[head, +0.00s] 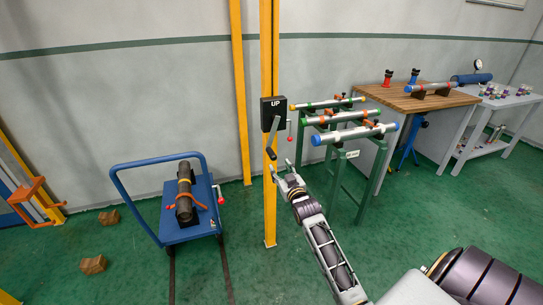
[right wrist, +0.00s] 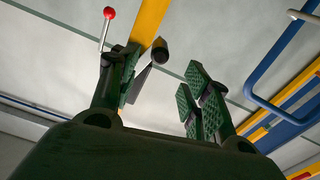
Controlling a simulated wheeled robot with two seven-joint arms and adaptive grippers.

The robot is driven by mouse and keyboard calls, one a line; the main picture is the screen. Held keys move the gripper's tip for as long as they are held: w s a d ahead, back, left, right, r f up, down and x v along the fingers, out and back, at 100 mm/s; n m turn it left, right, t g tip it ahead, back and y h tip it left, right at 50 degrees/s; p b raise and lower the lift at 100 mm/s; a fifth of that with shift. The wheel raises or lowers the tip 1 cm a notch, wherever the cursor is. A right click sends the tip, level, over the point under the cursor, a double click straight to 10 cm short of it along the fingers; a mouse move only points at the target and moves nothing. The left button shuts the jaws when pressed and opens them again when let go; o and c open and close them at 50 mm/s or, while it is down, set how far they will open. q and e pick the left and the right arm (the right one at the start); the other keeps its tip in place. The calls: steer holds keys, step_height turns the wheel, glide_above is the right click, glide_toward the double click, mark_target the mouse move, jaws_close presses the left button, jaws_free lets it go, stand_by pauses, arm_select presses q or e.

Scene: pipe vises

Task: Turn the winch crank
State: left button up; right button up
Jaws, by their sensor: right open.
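The winch (head: 273,108) is a black box marked "UP" on a yellow post (head: 268,205). Its grey crank arm (head: 274,133) hangs down, tilted slightly left, and ends in a dark handle (head: 271,153). My right gripper (head: 281,168) is open and empty, just below and right of the handle. In the right wrist view the handle (right wrist: 160,49) shows beyond the gap between the open fingers (right wrist: 160,85), not clasped. A lever with a red ball (head: 289,123) hangs right of the winch; its ball (right wrist: 109,12) shows beyond the left finger. My left gripper is not in view.
A blue cart (head: 205,229) carrying a dark pipe (head: 184,190) stands left of the post. Green stands with several pipes (head: 354,134) are close on the right. A wooden bench (head: 398,98) stands behind them. Wooden blocks (head: 93,265) lie on the left floor.

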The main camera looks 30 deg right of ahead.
mark_target(274, 159)
steer(key=shift+x, duration=2.75)
steer(key=shift+b+x, duration=0.35)
steer(key=shift+x, duration=2.7)
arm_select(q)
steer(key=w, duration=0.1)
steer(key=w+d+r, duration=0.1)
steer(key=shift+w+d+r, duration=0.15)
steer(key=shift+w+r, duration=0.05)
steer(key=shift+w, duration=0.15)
arm_select(e)
steer(key=shift+w, duration=0.1)
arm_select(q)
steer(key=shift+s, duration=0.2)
